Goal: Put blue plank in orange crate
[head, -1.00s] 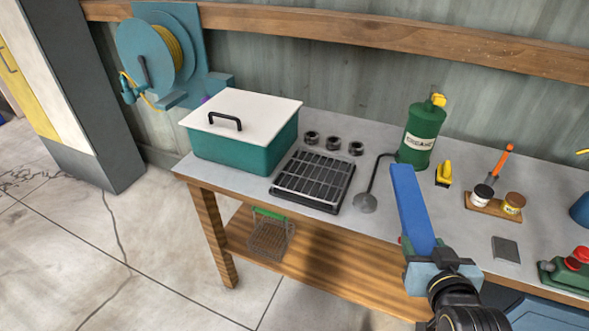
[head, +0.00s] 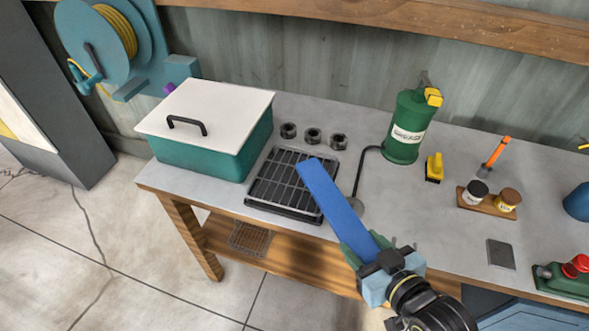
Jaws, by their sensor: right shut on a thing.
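The blue plank (head: 332,197) is long, flat and held by its near end in my right gripper (head: 372,254), which is shut on it. The plank slants up and to the left, and its far end overlaps the black grill tray in the head view. I cannot tell whether it touches the tray. No orange crate shows in this view. My left gripper is not in view.
A teal box with a white lid (head: 205,115) stands at the bench's left end, beside the black grill tray (head: 286,182). Several nuts (head: 312,136) and a green canister (head: 409,125) stand behind. A wire basket (head: 250,239) is on the lower shelf.

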